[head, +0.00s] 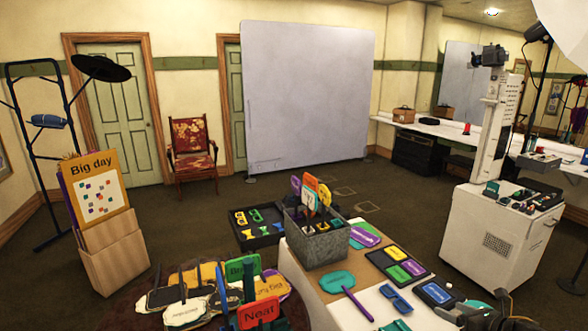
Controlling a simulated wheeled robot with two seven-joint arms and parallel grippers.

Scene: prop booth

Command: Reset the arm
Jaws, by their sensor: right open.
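My right gripper (472,312) shows at the bottom right edge of the head view, low by the near right end of the white table (333,307). It is open, with nothing seen between its fingers, and the lower edge of the picture cuts off part of it. My left gripper is not in view.
The table holds a grey metal bin (318,247) of prop signs, a tray of colored plates (402,268), blue glasses (396,298) and a teal paddle (337,281). More signs, one reading "Neat" (259,313), crowd the bottom left.

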